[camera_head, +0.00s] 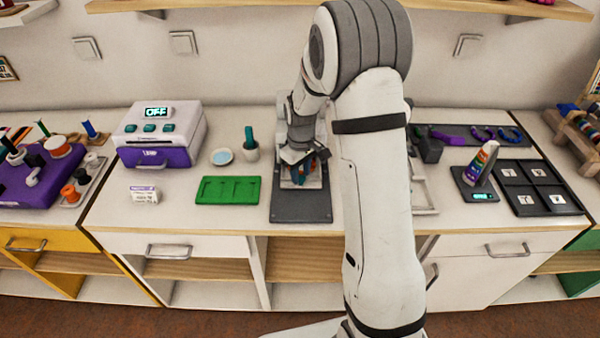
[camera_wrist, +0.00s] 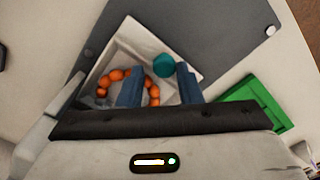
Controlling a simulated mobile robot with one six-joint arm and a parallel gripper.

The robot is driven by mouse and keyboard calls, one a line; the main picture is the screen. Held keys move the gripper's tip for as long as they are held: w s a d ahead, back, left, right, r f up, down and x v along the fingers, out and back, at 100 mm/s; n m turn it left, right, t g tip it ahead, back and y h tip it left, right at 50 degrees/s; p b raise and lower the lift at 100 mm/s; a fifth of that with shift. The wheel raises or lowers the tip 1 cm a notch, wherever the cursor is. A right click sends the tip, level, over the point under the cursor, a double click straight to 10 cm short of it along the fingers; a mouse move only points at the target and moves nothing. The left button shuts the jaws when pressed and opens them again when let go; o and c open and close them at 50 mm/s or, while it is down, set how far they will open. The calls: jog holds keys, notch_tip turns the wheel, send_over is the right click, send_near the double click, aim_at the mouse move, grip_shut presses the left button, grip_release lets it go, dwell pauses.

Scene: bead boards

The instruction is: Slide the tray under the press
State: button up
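A white tray (camera_wrist: 125,47) holding a curve of orange beads (camera_wrist: 107,80) and a teal round piece (camera_wrist: 164,65) shows in the wrist view, on a dark grey plate (camera_wrist: 225,35). In the head view this plate (camera_head: 302,208) lies at the counter's middle, below what looks like the press (camera_head: 288,107), mostly hidden by my arm. My gripper (camera_wrist: 160,88) is over the tray, its two blue fingers apart with a gap between them. The right finger overlaps the tray's edge; contact cannot be told. It also shows small in the head view (camera_head: 302,172).
A green tray (camera_head: 228,190) lies just left of the plate. A black compartment tray (camera_head: 540,187) and a scale (camera_head: 480,185) are at right.

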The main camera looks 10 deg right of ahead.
jog(key=shift+o, duration=1.2)
jog(key=shift+s, duration=0.1)
notch_tip(320, 180, up, 8)
jog(key=shift+f, duration=0.15)
